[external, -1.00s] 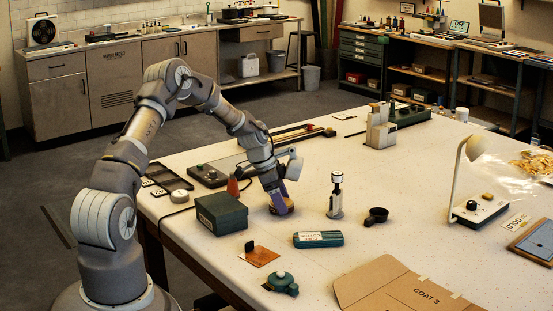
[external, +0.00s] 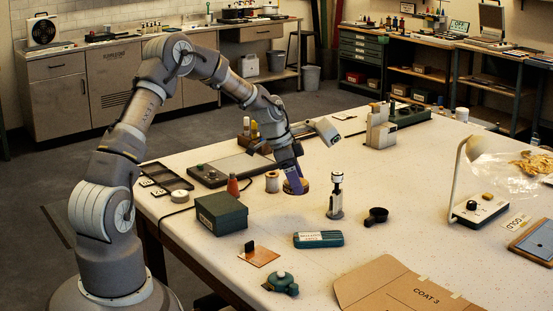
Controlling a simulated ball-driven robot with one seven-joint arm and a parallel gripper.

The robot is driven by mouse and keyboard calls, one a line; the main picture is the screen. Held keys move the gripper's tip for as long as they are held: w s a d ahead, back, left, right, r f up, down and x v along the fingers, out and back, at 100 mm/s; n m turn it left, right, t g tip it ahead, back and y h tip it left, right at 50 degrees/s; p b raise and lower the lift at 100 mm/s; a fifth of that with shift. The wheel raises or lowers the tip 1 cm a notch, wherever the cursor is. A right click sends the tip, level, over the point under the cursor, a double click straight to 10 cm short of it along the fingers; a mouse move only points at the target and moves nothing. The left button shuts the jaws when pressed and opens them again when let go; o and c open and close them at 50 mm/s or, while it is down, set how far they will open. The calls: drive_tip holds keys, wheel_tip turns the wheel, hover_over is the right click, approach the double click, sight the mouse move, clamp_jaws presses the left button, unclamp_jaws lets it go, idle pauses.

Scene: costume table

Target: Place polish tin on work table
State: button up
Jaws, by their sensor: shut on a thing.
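The polish tin (external: 298,188) is a small round tin with a tan side, seen at the tips of my gripper. My gripper (external: 292,180), with purple fingers, points down and is shut on it. The fingers cover part of the tin. It appears slightly above the white speckled work table (external: 390,240), though the gap beneath it is hard to judge.
A spool (external: 272,182) and an orange cone (external: 233,185) stand left of the tin. A green box (external: 221,214) is nearer the front. A black-and-white upright tool (external: 336,197) and a dark cup (external: 377,215) stand to the right.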

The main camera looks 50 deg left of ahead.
drive_tip(key=shift+n+t, duration=0.3)
drive_tip(key=shift+n, duration=0.3)
drive_tip(key=s+d+f+b, duration=0.1)
drive_tip(key=s+d, duration=0.2)
drive_tip(key=d, duration=0.4)
drive_tip(key=s+d+f, duration=0.1)
drive_tip(key=s+d, duration=0.2)
drive_tip(key=d, duration=0.4)
drive_tip(key=s+d+f+b, duration=0.1)
drive_tip(key=s+d, duration=0.2)
drive_tip(key=d, duration=0.4)
drive_tip(key=shift+s+d+f+b, duration=0.1)
drive_tip(key=shift+s+f+b, duration=0.05)
drive_tip(key=shift+f+b, duration=0.15)
drive_tip(key=b, duration=0.3)
hover_over(381, 246)
drive_tip(key=s, duration=0.2)
drive_tip(key=shift+w+a+f, duration=0.15)
drive_tip(key=shift+a+f, duration=0.05)
drive_tip(key=shift+f, duration=0.2)
drive_tip(key=shift+w+a+f, duration=0.1)
drive_tip(key=shift+a+f, duration=0.05)
drive_tip(key=shift+f, duration=0.25)
drive_tip(key=shift+w+f, duration=0.15)
drive_tip(key=shift+f, duration=0.2)
drive_tip(key=shift+f+b, duration=0.75)
drive_tip(key=shift+f, duration=0.6)
drive_tip(key=shift+f, duration=0.15)
